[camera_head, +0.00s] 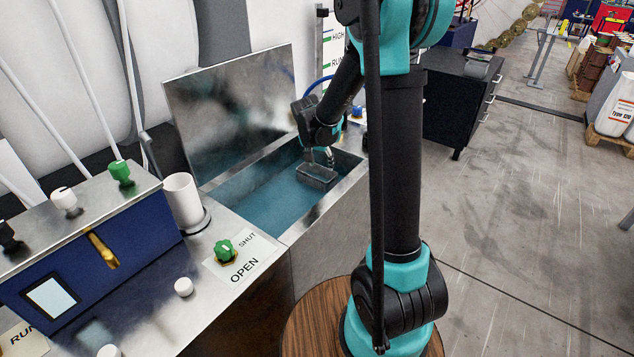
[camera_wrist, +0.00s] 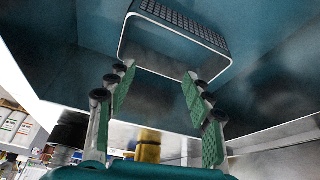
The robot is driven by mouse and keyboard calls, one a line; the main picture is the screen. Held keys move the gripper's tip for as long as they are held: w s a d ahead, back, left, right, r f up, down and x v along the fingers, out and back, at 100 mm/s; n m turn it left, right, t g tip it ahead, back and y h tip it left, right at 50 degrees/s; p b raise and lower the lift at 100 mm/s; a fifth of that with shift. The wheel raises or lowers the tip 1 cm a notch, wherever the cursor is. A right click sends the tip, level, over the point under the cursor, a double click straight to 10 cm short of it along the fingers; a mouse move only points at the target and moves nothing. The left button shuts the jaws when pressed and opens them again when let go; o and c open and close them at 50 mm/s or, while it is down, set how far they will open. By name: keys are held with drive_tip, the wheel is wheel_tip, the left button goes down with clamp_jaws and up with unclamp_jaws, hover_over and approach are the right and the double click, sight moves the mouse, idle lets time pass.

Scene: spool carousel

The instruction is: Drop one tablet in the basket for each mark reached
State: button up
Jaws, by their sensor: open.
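A small metal basket (camera_head: 316,176) sits in the blue liquid of an open steel tank (camera_head: 312,222). My gripper (camera_head: 328,158) reaches down into the tank just above it. In the wrist view the basket's perforated side (camera_wrist: 182,22) and pale rim lie beyond my fingertips (camera_wrist: 158,85). The green-padded fingers are apart, with nothing seen held between them. Whether they touch the basket I cannot tell. A small white round piece (camera_head: 183,287), possibly a tablet, lies on the bench. Level labels reading HIGH and RUN (camera_head: 336,45) stand behind the tank, partly hidden by my arm.
A raised metal lid (camera_head: 232,110) stands behind the tank. A white cylinder (camera_head: 183,199), a green knob (camera_head: 225,250) on a SHUT/OPEN plate and a blue control box (camera_head: 85,262) are at left. A black cabinet (camera_head: 460,98) stands right.

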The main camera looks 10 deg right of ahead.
drive_tip(key=v, duration=1)
drive_tip(key=shift+r, duration=0.35)
drive_tip(key=shift+s, duration=0.15)
